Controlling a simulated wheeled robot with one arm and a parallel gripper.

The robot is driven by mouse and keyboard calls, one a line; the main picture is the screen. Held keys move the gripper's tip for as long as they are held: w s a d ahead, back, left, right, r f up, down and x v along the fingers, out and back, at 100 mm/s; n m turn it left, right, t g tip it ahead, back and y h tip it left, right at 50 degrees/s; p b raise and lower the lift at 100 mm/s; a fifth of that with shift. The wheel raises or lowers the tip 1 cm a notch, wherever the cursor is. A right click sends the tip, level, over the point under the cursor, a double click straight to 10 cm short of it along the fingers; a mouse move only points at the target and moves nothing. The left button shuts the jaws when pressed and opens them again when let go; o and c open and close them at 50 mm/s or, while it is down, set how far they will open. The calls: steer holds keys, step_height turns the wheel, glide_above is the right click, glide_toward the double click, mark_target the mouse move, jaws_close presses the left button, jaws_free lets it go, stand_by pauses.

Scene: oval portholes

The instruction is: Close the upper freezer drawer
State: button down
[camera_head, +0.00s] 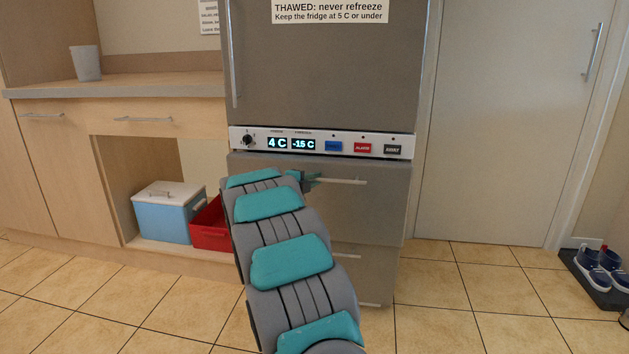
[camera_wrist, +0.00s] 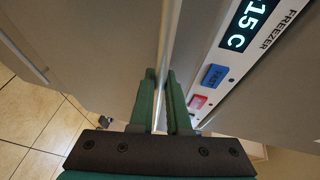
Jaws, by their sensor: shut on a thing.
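The upper freezer drawer (camera_head: 385,215) is a grey front just below the fridge's control panel. Its bar handle (camera_head: 345,181) runs across near the top edge. My gripper (camera_head: 304,180) is at the left part of this handle, partly hidden by my arm. In the wrist view, the green fingers of my gripper (camera_wrist: 161,90) are shut on the handle (camera_wrist: 167,40), which runs between them. The drawer front (camera_wrist: 100,50) fills the area left of the handle there. The drawer looks nearly in line with the fridge body; I cannot tell how far out it is.
The control panel (camera_head: 320,143) lies just above the handle. A blue cool box (camera_head: 168,212) and a red crate (camera_head: 210,228) stand in the cabinet recess at left. Shoes (camera_head: 597,268) lie at far right. Tiled floor right of the fridge is clear.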

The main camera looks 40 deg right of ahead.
stand_by(0.4)
steer(key=w+d+p, duration=0.2)
steer(key=d, duration=0.1)
steer(key=shift+w, duration=0.4)
steer(key=c, duration=0.9)
jaws_free()
steer(key=shift+d, duration=0.1)
steer(key=shift+r, duration=0.1)
steer(key=shift+f+v, duration=0.1)
steer(key=shift+v, duration=1.85)
steer(key=shift+f+v, duration=0.15)
steer(key=shift+v, duration=1.8)
